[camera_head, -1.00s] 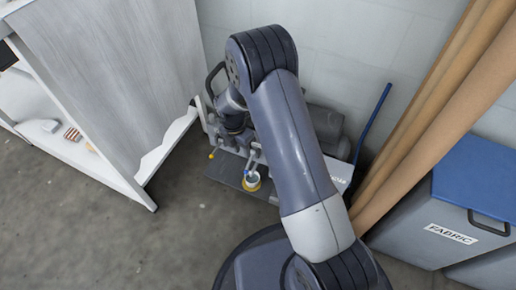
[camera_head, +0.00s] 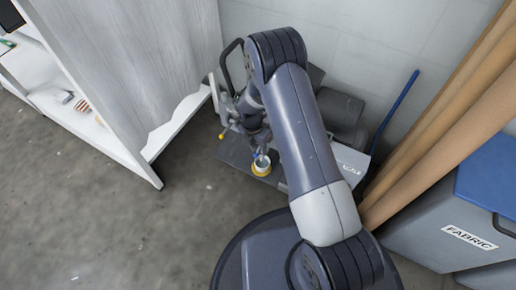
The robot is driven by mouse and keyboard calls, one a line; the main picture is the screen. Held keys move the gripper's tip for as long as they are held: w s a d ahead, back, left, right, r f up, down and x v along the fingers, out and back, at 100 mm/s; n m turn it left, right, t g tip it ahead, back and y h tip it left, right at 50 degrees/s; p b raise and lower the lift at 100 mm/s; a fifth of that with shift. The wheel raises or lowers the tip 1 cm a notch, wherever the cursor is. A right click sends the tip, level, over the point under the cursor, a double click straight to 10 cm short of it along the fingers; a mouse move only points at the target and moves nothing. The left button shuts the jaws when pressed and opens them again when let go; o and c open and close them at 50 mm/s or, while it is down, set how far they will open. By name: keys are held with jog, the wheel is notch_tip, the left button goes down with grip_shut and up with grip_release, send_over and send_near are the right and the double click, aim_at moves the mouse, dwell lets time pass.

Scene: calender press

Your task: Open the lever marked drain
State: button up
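Low against the wall stands a dark grey machine (camera_head: 240,153), partly hidden by my arm. A lever with a yellow ball knob (camera_head: 221,136) sticks out at its left. A small white cup-like part with a yellow ring (camera_head: 261,168) sits near its front edge. I cannot read any drain marking, so I cannot tell which lever bears it. My gripper (camera_head: 260,150) points down over the machine, just above the yellow-ringed part and right of the yellow knob. Its fingers are small and blend into the machine, so whether they are open or touching anything is unclear.
A pale wooden cabinet (camera_head: 130,70) with a white shelf stands close on the left. A blue-handled bar (camera_head: 400,106) leans at the right of the machine, beside tall brown rolls (camera_head: 440,130). A grey bin labelled FABRIC (camera_head: 425,215) stands at right. The front-left floor is clear.

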grip_shut()
dwell(0.4)
